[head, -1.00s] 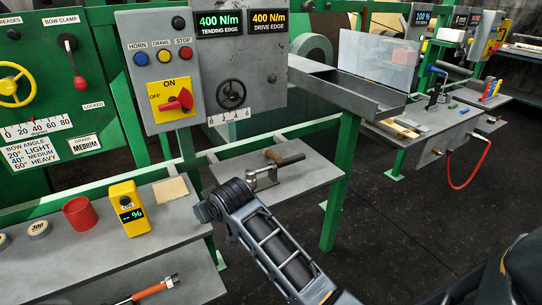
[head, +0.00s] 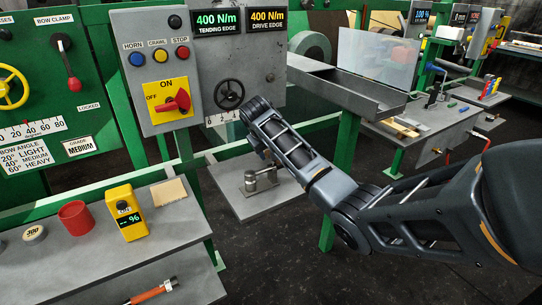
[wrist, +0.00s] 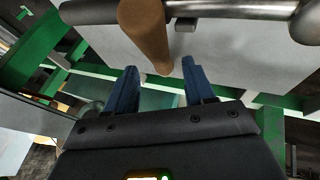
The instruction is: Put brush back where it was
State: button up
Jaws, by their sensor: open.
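I cannot clearly make out a brush. In the wrist view a brown, wood-like tapered handle (wrist: 148,32) sits just ahead of my gripper (wrist: 159,66). The handle's far end meets a grey metal bar (wrist: 235,9). In the head view a metal fixture (head: 261,178) stands on a small grey shelf (head: 270,204) under the control panel. My arm reaches over this shelf and hides my fingers and the handle there.
The control panel (head: 212,50) and its handwheel (head: 229,95) are close to my wrist. Green frame rails run beside the shelf. The left bench holds a red cup (head: 76,217) and a yellow meter (head: 127,211). An orange-handled tool (head: 152,292) lies lower.

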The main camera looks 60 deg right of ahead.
jog(key=shift+x, duration=2.35)
jog(key=shift+s+a, duration=0.1)
jog(key=shift+a, duration=0.1)
jog(key=shift+c, duration=0.4)
grip_shut()
